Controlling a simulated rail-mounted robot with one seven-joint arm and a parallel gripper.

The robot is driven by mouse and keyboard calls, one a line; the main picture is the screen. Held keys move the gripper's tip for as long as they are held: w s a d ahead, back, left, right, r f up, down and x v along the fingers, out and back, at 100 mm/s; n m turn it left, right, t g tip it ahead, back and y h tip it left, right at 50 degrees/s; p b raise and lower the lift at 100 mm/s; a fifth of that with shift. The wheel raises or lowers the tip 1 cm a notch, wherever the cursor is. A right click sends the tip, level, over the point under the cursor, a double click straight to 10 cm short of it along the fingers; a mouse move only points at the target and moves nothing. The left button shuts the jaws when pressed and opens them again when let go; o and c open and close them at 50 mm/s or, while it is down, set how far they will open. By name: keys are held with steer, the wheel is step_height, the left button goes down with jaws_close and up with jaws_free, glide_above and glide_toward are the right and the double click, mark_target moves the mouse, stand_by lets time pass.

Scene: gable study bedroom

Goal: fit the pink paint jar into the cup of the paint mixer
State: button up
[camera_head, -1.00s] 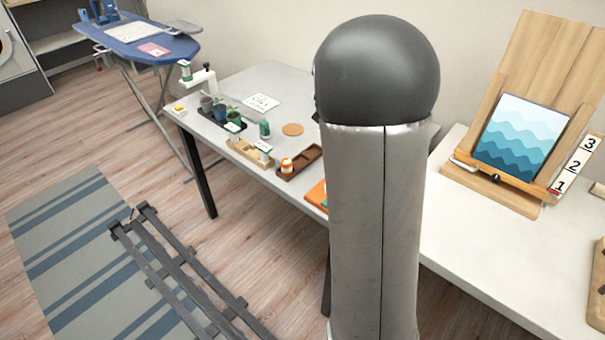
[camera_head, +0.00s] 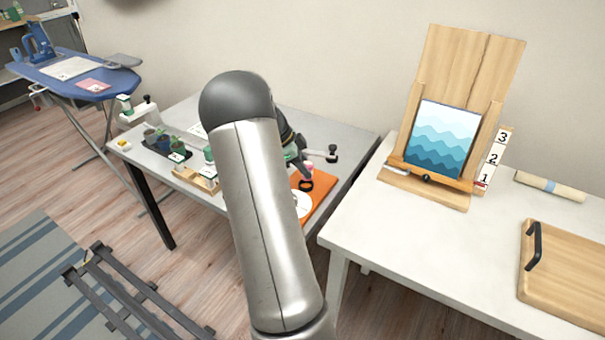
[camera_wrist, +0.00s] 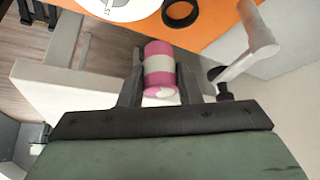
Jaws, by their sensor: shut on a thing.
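The pink paint jar (camera_wrist: 160,70), pink with a pale band round its middle, is between the fingers of my gripper (camera_wrist: 162,82) in the wrist view. My gripper is shut on it. In the head view my gripper (camera_head: 298,158) is over the right end of the grey table, partly hidden behind my arm. A white arm with a black knob (camera_wrist: 246,48) is just right of the jar in the wrist view; it also shows in the head view (camera_head: 322,154). I cannot tell whether it belongs to the paint mixer. I cannot make out the mixer's cup for certain.
An orange mat (camera_head: 321,190) with a white disc (camera_head: 301,204) and black ring (camera_head: 306,184) lies at the table's right end. Several small pots and jars stand left. A white table (camera_head: 400,240) with an easel (camera_head: 440,160) and wooden board (camera_head: 562,270) is at right.

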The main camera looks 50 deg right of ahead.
steer(key=f, duration=0.1)
steer(key=w+d+f, duration=0.2)
steer(key=shift+d+f+p, duration=0.1)
steer(key=shift+f+p, duration=0.2)
steer(key=shift+f, duration=0.1)
step_height(320, 180, down, 3)
steer(key=shift+r, duration=0.1)
